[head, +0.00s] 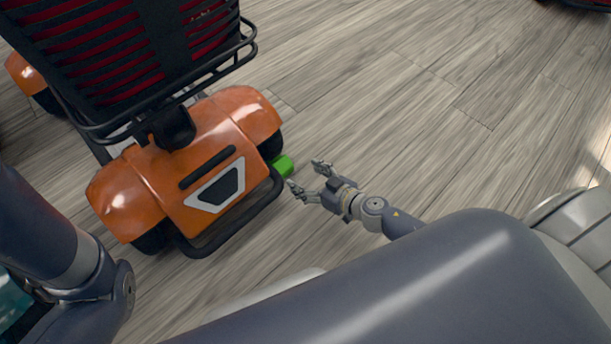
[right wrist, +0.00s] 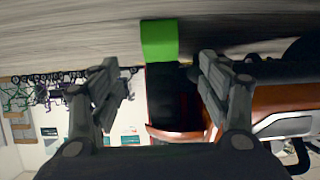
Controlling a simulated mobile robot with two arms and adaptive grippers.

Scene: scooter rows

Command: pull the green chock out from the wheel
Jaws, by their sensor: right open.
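The green chock (head: 283,165) lies on the floor against the black rear wheel (head: 262,140) of an orange scooter (head: 195,165). In the right wrist view the green chock (right wrist: 159,40) shows just beyond and between the fingertips, with the dark wheel below it in the picture. My right gripper (head: 306,180) is open and empty, just right of the chock and close to it; its fingers (right wrist: 165,85) stand apart on either side in the right wrist view. I cannot tell whether a fingertip touches the chock. My left arm shows at the left edge, but its gripper is out of view.
The scooter's black rear bumper bar (head: 240,217) runs close beside the chock and my right gripper. A black basket (head: 125,55) sits above the scooter body. The wooden floor (head: 400,110) to the right is clear.

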